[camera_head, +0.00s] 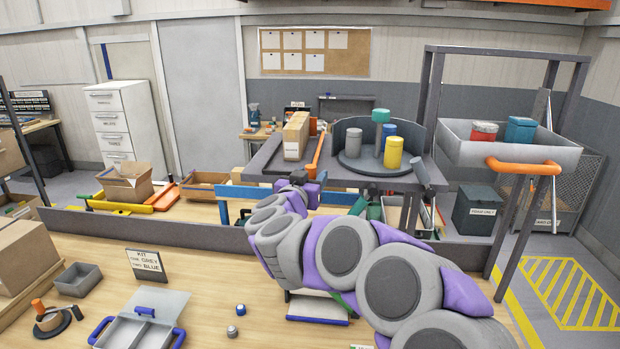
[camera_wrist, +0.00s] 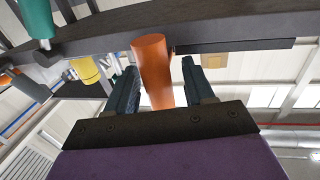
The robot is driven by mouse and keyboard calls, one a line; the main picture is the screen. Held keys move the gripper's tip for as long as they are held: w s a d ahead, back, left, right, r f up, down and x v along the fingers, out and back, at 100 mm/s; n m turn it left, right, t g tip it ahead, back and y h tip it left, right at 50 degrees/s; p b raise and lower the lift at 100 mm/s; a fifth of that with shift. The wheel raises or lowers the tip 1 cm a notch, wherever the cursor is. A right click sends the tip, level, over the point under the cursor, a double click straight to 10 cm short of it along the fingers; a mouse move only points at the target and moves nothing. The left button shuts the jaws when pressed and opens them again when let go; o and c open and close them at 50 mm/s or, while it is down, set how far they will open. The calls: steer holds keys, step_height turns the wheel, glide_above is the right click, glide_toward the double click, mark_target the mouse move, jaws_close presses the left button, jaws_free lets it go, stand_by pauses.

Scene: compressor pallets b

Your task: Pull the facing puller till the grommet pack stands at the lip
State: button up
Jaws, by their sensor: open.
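The orange puller (camera_head: 318,153) is a long bar lying along the raised grey shelf, its near end at the front edge. A long cardboard pack (camera_head: 294,140), which looks like the grommet pack, lies left of the bar, back from the shelf's front lip; its label is unreadable. My gripper (camera_head: 299,183) is at the front edge by the puller's near end. In the wrist view the puller's orange end (camera_wrist: 153,62) stands between the two dark fingers of my open gripper (camera_wrist: 160,75), with gaps visible at both sides. Contact with the fingers is not visible.
Right of the bar, a round turntable (camera_head: 350,165) carries grey, blue, yellow and teal cylinders. Further right, a grey tray (camera_head: 455,148) with an orange handle (camera_head: 523,167) holds a red and a blue container. A wooden bench (camera_head: 215,262) with small items lies below my arm.

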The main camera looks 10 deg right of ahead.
steer(key=shift+c, duration=0.5)
jaws_close()
steer(key=shift+s, duration=0.1)
steer(key=s+d+p+v, duration=0.1)
steer(key=p+v, duration=0.2)
steer(key=v, duration=0.6)
steer(key=shift+s+p, duration=0.25)
steer(key=shift+p, duration=0.15)
steer(key=shift+d, duration=0.15)
steer(key=shift+o, duration=0.5)
jaws_free()
